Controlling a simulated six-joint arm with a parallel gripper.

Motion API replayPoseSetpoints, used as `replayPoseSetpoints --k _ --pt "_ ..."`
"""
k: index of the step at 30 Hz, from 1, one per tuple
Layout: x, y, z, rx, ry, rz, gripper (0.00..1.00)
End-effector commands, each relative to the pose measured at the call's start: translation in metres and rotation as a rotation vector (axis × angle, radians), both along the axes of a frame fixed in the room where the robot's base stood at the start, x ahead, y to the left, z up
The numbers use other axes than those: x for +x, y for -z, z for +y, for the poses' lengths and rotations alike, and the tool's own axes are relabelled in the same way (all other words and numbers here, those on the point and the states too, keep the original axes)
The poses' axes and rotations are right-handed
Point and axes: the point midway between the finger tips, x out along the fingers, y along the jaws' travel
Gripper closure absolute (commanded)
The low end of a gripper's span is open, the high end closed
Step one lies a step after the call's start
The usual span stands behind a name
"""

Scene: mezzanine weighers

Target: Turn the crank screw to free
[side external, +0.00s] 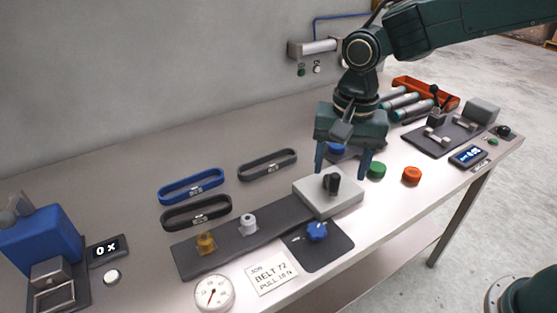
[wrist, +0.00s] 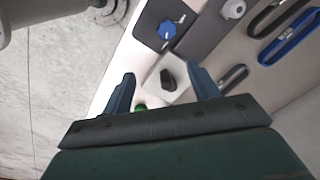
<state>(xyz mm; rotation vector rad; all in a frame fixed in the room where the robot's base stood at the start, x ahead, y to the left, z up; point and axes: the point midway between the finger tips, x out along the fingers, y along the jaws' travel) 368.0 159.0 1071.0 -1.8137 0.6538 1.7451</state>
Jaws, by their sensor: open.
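A pale block (side external: 345,200) stands at the end of a dark strip, with a black knob or crank (side external: 331,184) on its top, which looks like the crank screw. In the wrist view the black knob (wrist: 168,78) shows between the fingertips. My gripper (side external: 342,174) points down over the block, open and empty. Its fingers are on either side of the knob and appear apart from it; the exact height gap is hard to tell. A blue lobed knob (side external: 317,232) sits on a dark mat just in front of the block. No setting label on the crank is readable.
The dark strip (side external: 215,255) carries a brass piece (side external: 206,243) and a grey piece (side external: 248,224). Several belts (side external: 192,186) lie behind it. A dial (side external: 214,292) and a card (side external: 271,278) lie in front. Green (side external: 376,171) and orange (side external: 412,175) knobs stand right of the block.

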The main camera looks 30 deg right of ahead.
Motion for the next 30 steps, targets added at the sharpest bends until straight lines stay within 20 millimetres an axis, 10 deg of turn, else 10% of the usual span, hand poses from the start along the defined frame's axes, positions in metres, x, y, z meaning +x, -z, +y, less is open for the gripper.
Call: replayPoseSetpoints --k 30 --pt "0.011 0.067 0.026 -0.02 0.085 0.051 0.4"
